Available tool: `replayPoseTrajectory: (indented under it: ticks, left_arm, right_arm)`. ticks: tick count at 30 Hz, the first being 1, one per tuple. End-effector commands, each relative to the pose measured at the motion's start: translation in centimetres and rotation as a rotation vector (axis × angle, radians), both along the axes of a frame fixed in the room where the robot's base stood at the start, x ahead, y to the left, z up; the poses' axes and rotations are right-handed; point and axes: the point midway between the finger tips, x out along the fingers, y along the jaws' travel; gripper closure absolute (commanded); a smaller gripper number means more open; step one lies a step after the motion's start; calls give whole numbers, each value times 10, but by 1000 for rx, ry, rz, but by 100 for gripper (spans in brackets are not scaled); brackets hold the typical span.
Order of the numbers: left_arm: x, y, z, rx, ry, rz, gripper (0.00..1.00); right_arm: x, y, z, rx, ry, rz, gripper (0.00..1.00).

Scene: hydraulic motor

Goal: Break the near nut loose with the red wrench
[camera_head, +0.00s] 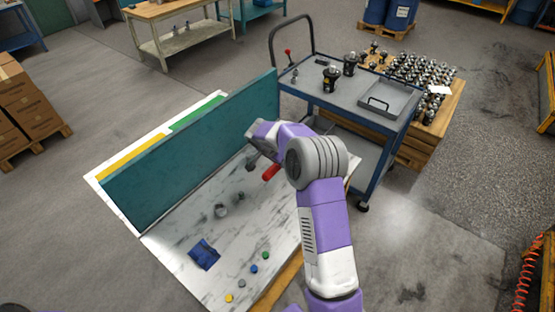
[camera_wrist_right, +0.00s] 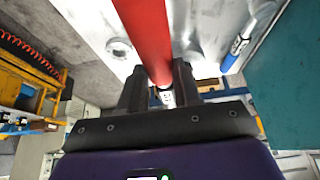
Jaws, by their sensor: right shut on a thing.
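My right gripper (camera_wrist_right: 160,88) is shut on the red wrench (camera_wrist_right: 148,35), whose red handle runs between the two fingers and out of the top of the right wrist view. In the head view a short red piece of the wrench (camera_head: 271,172) shows beside my right arm over the marble-patterned bench top. The wrench's jaw end is not visible. A round metal piece (camera_head: 220,210) stands on the bench top, with a smaller dark one (camera_head: 240,196) near it; I cannot tell which is the near nut. My left gripper is not in view.
A teal panel (camera_head: 190,150) stands along the bench's back edge. A blue cloth (camera_head: 204,254) and several coloured discs lie on the near part. A blue cart (camera_head: 345,99) with black parts and a grey tray stands beyond.

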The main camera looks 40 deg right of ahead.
Motion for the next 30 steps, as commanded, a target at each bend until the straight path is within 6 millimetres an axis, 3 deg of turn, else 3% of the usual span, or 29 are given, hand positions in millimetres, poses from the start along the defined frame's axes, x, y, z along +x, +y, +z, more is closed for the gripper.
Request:
replayPoseTrajectory:
  ticks: [18,30]
  left_arm:
    - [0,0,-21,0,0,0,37]
    - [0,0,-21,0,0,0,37]
  right_arm:
    - [1,1,-49,1,-2,2,100]
    - [1,1,-52,0,-2,2,100]
